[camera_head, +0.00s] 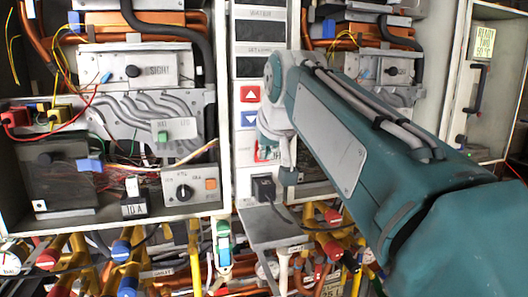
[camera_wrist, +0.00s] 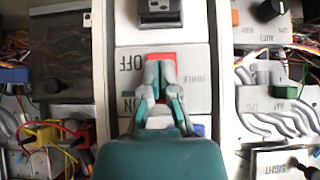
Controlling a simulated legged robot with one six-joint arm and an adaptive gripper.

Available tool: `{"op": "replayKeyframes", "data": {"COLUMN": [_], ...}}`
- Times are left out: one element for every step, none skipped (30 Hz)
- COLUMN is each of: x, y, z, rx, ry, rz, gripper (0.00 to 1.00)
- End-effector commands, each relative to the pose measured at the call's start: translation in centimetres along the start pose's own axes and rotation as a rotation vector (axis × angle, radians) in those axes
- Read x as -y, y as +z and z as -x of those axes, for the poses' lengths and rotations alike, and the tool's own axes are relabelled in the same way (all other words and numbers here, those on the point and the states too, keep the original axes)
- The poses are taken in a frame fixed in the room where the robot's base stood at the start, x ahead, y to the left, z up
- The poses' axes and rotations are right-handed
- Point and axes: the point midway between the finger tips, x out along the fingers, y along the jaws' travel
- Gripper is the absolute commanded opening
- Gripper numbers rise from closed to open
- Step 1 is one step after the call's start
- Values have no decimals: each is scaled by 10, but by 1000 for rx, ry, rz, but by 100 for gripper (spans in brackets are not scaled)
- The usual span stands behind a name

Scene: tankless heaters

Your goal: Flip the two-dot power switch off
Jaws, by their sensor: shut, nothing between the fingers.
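The power switch is a red rocker (camera_wrist: 165,54) on a white plate in the wrist view, where the picture is upside down. OFF stands beside its upper part and ON lower down. A sliver of red (camera_head: 261,151) shows beside my wrist in the head view. My gripper (camera_wrist: 160,70) is shut and empty, its fingertips together over the rocker. They cover most of it, so its tilt and any dots are hidden. I cannot tell whether the tips touch it.
A red up button (camera_head: 249,93) and a blue down button (camera_head: 250,119) sit above the switch in the head view. A black plug (camera_head: 264,188) with a cable is below it. Open heater cabinets with wires and a rotary knob (camera_head: 184,192) flank the panel.

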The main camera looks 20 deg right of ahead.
Motion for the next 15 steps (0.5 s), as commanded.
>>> {"op": "replayKeyframes", "data": {"x": [0,0,0,0,0,0,0,0,0,0,0,0,0,0,0], "y": [0,-1,-1,-2,-3,-4,-6,-6,-7,-8,-9,-11,-11,-11,-12], "z": [0,1,1,2,3,4,5,6,7,8,9,10,11,11,12], "rx": [0,0,0,0,-1,-1,-1,-1,0,-1,-2,-2,-2,-1,-1], "ry": [0,0,0,0,0,0,0,0,0,0,0,0,0,0,0], "rz": [0,0,0,0,0,0,0,0,0,0,0,0,0,0,0], "gripper": [0,0,0,0,0,0,0,0,0,0,0,0,0,0,0]}}
